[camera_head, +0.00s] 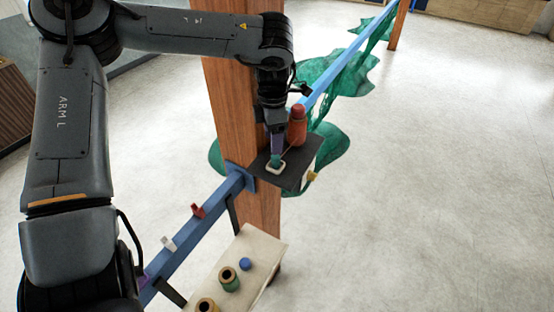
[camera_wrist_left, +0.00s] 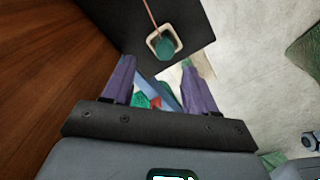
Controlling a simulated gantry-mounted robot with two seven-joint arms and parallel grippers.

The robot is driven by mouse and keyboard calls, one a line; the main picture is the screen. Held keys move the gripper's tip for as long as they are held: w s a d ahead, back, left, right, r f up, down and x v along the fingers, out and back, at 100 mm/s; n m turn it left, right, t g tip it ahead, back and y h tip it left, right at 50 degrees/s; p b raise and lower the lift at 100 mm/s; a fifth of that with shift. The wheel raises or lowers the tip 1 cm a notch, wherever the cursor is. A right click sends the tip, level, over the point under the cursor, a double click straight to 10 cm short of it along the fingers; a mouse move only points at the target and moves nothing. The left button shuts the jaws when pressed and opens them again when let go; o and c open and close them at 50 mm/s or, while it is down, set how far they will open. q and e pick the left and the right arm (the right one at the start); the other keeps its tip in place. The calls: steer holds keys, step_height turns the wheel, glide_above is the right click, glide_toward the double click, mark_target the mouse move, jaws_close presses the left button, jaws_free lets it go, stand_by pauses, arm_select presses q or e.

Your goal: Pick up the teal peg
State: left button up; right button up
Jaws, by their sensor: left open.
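The teal peg (camera_head: 276,161) stands in a pale square holder (camera_head: 275,168) on a dark shelf (camera_head: 292,177) fixed to the wooden post. In the left wrist view the peg (camera_wrist_left: 165,47) shows from above inside the holder, with a thin reddish cord running over the shelf to it. My left gripper (camera_head: 277,150) points down just above the peg. In the left wrist view its purple fingers (camera_wrist_left: 158,65) are apart with nothing between them, and the peg lies just beyond their tips. My right gripper is not in view.
A red-orange bottle (camera_head: 297,126) stands on the shelf close to my gripper. The wooden post (camera_head: 240,120) is close behind. A blue rail (camera_head: 195,238) carries red and white clips. Green netting (camera_head: 340,78) hangs behind. A pale bench (camera_head: 262,250) holds spools.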

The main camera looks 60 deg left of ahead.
mark_target(276, 156)
arm_select(q)
steer(key=shift+f, duration=0.45)
steer(key=f+p, duration=0.1)
steer(key=f, duration=0.2)
steer(key=shift+w+d+f+p, duration=0.1)
steer(key=shift+d+f+p, duration=0.2)
steer(key=shift+d+p, duration=0.1)
steer(key=shift+f, duration=0.8)
jaws_close()
steer(key=shift+r, duration=0.15)
